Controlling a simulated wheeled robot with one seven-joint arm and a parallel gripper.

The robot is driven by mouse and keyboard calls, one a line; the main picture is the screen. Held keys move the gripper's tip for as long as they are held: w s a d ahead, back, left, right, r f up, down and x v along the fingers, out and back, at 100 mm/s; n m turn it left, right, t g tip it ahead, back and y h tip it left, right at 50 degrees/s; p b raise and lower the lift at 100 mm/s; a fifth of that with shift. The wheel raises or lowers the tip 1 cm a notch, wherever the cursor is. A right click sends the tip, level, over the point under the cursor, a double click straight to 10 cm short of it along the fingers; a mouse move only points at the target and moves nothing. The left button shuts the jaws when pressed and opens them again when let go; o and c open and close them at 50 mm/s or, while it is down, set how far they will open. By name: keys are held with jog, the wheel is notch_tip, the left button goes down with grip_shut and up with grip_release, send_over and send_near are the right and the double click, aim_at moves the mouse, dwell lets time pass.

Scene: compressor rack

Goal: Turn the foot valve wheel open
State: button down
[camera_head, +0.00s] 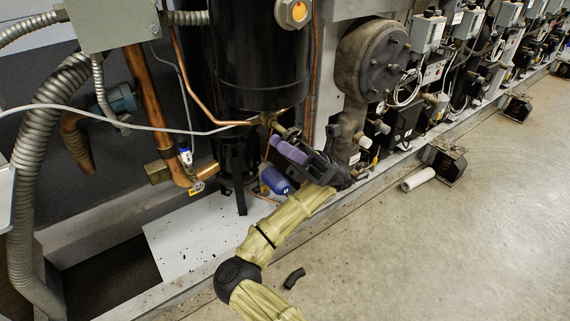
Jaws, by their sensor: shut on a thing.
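The foot valve (269,119) shows as a small brass fitting under the bottom of the black vessel (262,70). My gripper (284,143), dark with a purple part on it, reaches up from the lower right to just beside this fitting. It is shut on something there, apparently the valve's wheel. The wheel itself is mostly hidden by the jaws and too small to make out, so I cannot tell how far it is turned. My arm comes in from the bottom edge of the picture.
A blue object (276,180) is behind my gripper, low by the frame. Copper pipes (148,95) and a grey flexible conduit (30,190) stand left. A dark flanged compressor part (375,60) is right. A white cylinder (417,179) lies on the open concrete floor (460,250).

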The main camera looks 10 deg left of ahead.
jog(key=t+h+b, duration=0.1)
jog(key=b, duration=0.1)
jog(key=f+t+h+b, duration=0.1)
jog(key=b, duration=0.1)
jog(key=shift+w+d, duration=0.2)
jog(key=shift+w, duration=0.05)
jog(key=shift+w+t+h+b, duration=0.1)
jog(key=shift+t+h+b, duration=0.8)
jog(key=shift+b, duration=0.35)
jog(key=shift+d+r+t+b, duration=0.1)
jog(key=shift+r+t+b, duration=0.05)
jog(key=shift+t+b, duration=0.25)
jog(key=shift+h, duration=0.4)
jog(key=shift+r, duration=0.1)
jog(key=c, duration=1.5)
grip_release()
